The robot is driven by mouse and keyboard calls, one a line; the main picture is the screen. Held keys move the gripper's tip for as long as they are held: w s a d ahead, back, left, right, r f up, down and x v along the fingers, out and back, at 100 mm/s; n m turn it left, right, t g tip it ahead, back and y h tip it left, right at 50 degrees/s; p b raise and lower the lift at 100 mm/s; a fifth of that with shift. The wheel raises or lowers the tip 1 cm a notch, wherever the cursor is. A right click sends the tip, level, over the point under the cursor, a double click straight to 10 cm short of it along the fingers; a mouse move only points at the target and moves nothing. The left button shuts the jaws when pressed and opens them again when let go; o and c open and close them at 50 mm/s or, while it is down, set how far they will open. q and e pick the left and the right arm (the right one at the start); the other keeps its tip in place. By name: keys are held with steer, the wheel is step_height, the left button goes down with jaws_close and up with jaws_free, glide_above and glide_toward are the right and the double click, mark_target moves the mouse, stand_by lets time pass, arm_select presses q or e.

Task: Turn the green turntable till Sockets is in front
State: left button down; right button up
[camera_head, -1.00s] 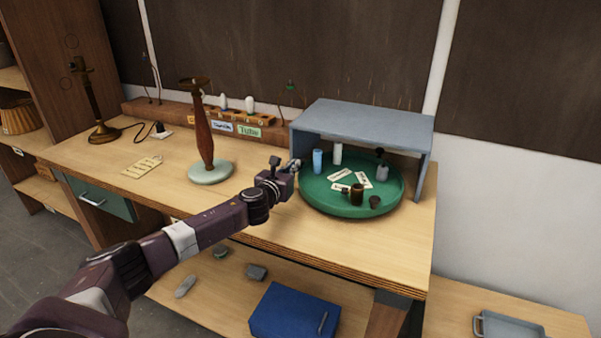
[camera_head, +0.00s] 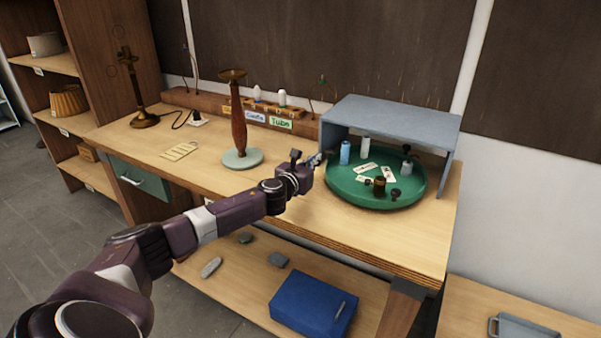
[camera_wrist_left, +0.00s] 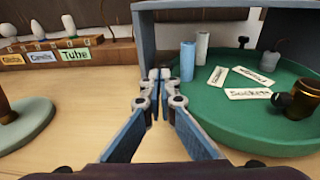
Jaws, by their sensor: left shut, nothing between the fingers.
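The green turntable (camera_head: 345,194) sits partly under a grey shelf, with a raised rim. It carries a blue cylinder (camera_head: 345,152), a white cylinder (camera_head: 365,145), a brown jar (camera_head: 379,186), a small dark piece (camera_head: 394,195), a grey bottle (camera_head: 407,167) and several white cards. The card reading Sockets (camera_wrist_left: 248,94) lies toward the front in the left wrist view; the other cards are hard to read. My left gripper (camera_head: 320,159) is shut and empty at the turntable's left rim; its fingertips (camera_wrist_left: 160,75) seem close to the rim, contact unclear. My right gripper is out of view.
The grey shelf (camera_head: 395,118) stands over the turntable's back, its left wall near my left gripper. A lamp stand (camera_head: 239,125) and a parts rack with a Tube label (camera_head: 280,123) stand to the left. The bench front is clear.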

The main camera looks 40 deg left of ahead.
arm_select(q)
steer(key=shift+s+f, duration=0.1)
steer(key=shift+s, duration=0.6)
steer(key=s, duration=0.3)
steer(key=shift+b, duration=0.3)
steer(key=v, duration=0.4)
steer(key=shift+a+r, duration=0.15)
steer(key=shift+r, duration=0.05)
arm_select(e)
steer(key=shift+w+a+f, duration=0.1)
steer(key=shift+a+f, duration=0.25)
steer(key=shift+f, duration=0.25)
arm_select(q)
steer(key=shift+s, duration=0.1)
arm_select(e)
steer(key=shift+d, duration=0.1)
